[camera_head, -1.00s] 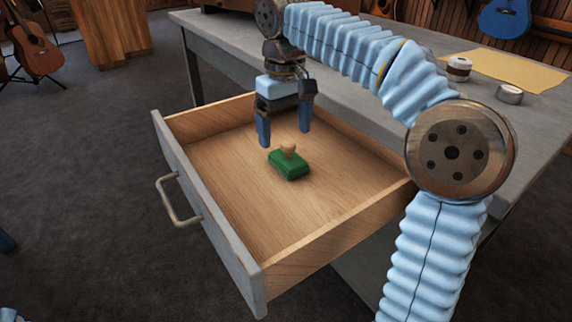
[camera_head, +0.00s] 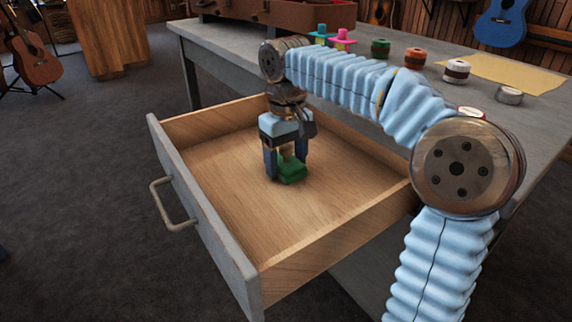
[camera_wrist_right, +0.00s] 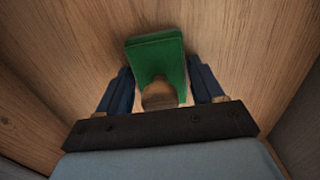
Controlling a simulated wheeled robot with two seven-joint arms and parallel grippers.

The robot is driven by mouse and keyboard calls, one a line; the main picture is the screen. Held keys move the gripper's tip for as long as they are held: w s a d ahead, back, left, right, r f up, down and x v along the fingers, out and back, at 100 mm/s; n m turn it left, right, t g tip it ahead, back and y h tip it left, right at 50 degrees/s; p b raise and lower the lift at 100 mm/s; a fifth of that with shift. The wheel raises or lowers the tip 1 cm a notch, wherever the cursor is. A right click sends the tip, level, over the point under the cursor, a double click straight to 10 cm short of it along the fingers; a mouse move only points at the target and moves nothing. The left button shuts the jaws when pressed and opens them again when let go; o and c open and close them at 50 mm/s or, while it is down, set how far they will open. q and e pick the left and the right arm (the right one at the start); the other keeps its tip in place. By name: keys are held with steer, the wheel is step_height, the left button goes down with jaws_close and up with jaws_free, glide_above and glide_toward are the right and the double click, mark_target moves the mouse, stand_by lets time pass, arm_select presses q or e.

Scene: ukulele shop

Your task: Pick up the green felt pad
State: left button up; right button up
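The green felt pad (camera_head: 293,172) lies on the floor of the open wooden drawer (camera_head: 240,220). A light wooden knob stands on top of the pad. My right gripper (camera_head: 286,167) points down over the pad, its two blue fingers on either side of the knob. In the right wrist view the pad (camera_wrist_right: 156,58) and its knob (camera_wrist_right: 158,95) show between the open fingers (camera_wrist_right: 162,88), with a gap at each side of the knob. The lower part of the pad is partly hidden by the fingers in the head view. My left gripper is out of view.
Drawer walls stand around the gripper, with a metal handle (camera_head: 168,205) on the grey front. The grey workbench (camera_head: 225,47) above holds a brown case (camera_head: 275,12), several small spools or tins and a yellow sheet (camera_head: 505,72). The drawer floor around the pad is bare.

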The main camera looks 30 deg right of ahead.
steer(key=c, duration=0.8)
steer(key=shift+o, duration=0.2)
